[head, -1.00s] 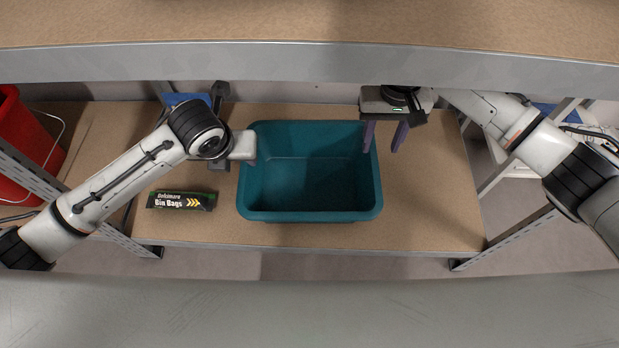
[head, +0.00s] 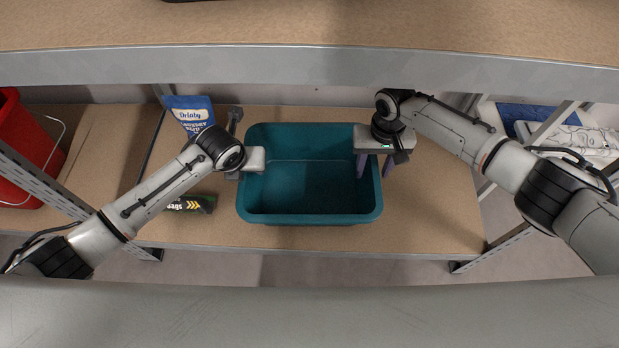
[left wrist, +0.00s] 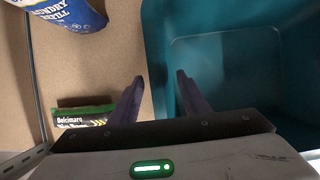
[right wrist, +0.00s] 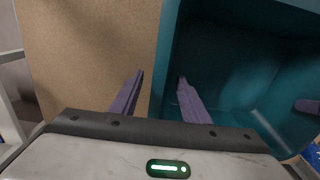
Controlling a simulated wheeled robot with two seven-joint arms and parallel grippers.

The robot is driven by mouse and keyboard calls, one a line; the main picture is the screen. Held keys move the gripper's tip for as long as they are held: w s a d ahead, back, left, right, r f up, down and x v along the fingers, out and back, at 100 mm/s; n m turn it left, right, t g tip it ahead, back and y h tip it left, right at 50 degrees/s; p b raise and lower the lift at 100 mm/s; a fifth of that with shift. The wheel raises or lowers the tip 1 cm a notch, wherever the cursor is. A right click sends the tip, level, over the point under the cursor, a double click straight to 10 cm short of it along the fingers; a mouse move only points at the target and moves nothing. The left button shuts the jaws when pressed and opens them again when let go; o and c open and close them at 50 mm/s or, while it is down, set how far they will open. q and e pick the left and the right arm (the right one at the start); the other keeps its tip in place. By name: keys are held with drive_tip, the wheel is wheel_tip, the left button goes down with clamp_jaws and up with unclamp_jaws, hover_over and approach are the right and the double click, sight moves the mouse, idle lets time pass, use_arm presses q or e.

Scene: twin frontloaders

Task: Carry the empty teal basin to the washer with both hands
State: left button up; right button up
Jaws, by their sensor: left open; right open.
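The empty teal basin (head: 310,217) sits on a brown shelf board, between my two arms. My left gripper (left wrist: 160,95) is open at the basin's left wall, one finger outside and one inside the rim. The basin's left wall also shows in the left wrist view (left wrist: 160,50). My right gripper (head: 375,167) is open at the basin's right wall, its fingers on either side of the rim. The right wrist view shows the same wall (right wrist: 165,60) between the fingers (right wrist: 155,95). In the head view the left fingers are hidden behind the wrist. The washer is not in view.
A black bin-bags box (head: 190,204) lies left of the basin, partly behind my left arm. A blue laundry pouch (head: 190,110) stands behind it. An upper shelf edge (head: 300,64) overhangs the back. A red container (head: 22,150) is at far left. Bare board lies right of the basin.

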use_arm(q)
clamp_jaws()
use_arm(e)
clamp_jaws()
use_arm(q)
drive_tip(key=shift+r, duration=0.1)
use_arm(e)
drive_tip(key=shift+r, duration=0.15)
